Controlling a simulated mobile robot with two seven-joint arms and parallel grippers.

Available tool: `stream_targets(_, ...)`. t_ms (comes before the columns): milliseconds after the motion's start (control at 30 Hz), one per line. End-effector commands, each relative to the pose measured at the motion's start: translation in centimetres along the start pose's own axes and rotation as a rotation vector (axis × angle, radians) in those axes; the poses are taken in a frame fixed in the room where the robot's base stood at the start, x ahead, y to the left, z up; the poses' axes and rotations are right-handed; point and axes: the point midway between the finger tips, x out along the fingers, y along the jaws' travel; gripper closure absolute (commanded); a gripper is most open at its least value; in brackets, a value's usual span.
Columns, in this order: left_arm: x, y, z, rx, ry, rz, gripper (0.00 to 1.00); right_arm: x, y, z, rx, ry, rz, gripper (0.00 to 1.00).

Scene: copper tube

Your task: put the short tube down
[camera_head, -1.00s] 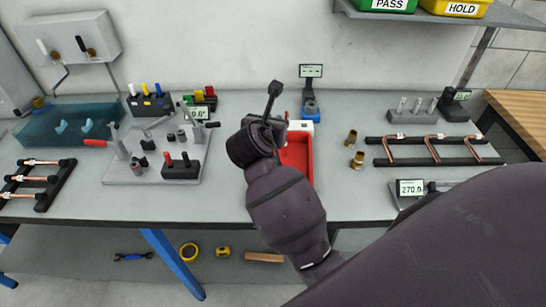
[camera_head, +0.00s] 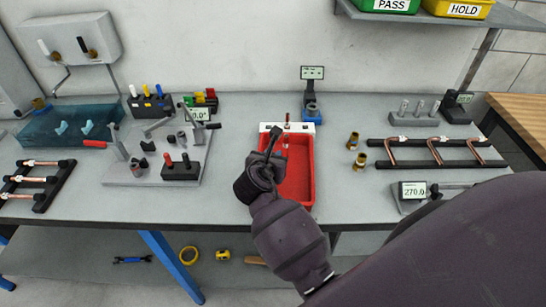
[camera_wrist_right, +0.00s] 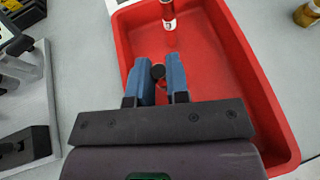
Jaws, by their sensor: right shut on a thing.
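In the head view my right gripper (camera_head: 274,142) shows as a dark shape at the tray's left side. A copper tube with a white label (camera_head: 287,119) is at the far end of the tray. It also shows, cut off by the top edge, in the wrist view (camera_wrist_right: 168,12), apart from my fingers. My left gripper is not in view.
A rack of bent copper tubes (camera_head: 430,165) and a 270.0 display (camera_head: 413,190) are farther right. A grey fixture plate (camera_head: 140,173) is at left. Bare bench (camera_head: 340,200) lies just right of the tray.

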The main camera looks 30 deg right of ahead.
Motion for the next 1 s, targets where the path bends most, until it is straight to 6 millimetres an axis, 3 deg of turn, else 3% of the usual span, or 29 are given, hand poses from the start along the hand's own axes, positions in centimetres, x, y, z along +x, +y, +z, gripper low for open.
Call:
stream_targets(267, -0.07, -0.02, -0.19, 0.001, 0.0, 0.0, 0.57, 0.08, -0.01, -0.16, -0.001, 0.0, -0.001, 1.0)
stream_targets(300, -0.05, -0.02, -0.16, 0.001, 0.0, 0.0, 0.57, 0.08, 0.0, -0.16, 0.0, 0.0, 0.0, 0.8)
stream_targets(433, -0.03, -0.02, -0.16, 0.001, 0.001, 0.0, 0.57, 0.08, 0.0, -0.17, 0.0, 0.0, -0.001, 0.6)
stream_targets(1000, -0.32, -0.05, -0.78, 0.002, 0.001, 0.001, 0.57, -0.06, 0.05, 0.72, 0.0, 0.0, 0.0, 0.59)
